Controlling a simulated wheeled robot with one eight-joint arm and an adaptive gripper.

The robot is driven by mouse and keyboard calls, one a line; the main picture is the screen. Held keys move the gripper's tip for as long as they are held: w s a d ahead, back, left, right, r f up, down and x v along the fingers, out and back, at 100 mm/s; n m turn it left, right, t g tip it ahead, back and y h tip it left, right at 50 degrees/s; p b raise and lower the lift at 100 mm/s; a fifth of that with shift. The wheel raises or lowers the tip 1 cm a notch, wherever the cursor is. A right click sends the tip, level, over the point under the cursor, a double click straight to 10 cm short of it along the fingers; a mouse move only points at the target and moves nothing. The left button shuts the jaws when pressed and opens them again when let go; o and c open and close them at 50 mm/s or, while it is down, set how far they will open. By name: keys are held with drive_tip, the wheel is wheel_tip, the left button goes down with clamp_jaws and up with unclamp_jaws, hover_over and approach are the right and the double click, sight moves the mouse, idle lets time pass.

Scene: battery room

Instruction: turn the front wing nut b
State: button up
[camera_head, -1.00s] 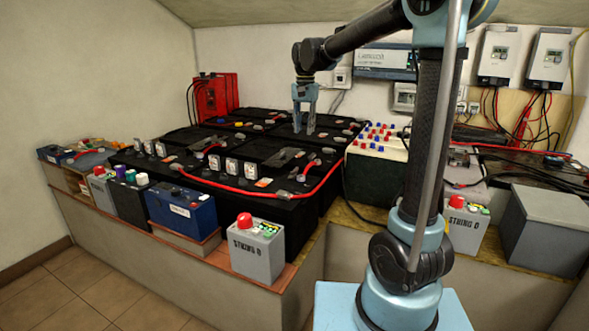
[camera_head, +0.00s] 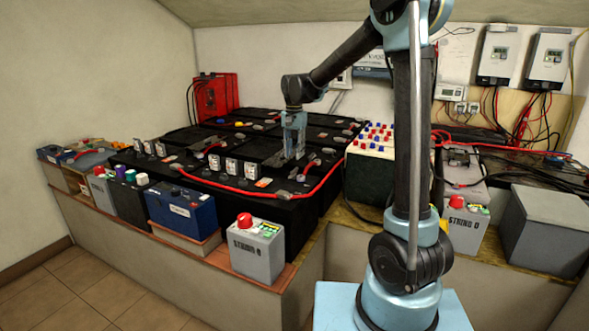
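My gripper (camera_head: 293,156) points down over the black battery bank (camera_head: 262,150), with its light blue fingers close to the top of the front right battery. A small grey metal part (camera_head: 279,159) lies on that battery just left of the fingers. The wing nut is too small to make out, and I cannot tell which fitting is wing nut b. The fingers look close together, but their gap and any contact are too small to judge. Another grey terminal fitting (camera_head: 309,166) with a red cable stands to the right of the fingers.
A red cable (camera_head: 255,192) runs along the bank's front edge and up its right side. A grey STRING 0 box (camera_head: 256,248) with a red button stands in front. A terminal-topped battery (camera_head: 372,160) stands to the right.

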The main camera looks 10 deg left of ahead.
sight(294, 170)
drive_tip(key=shift+f, duration=3.6)
clamp_jaws()
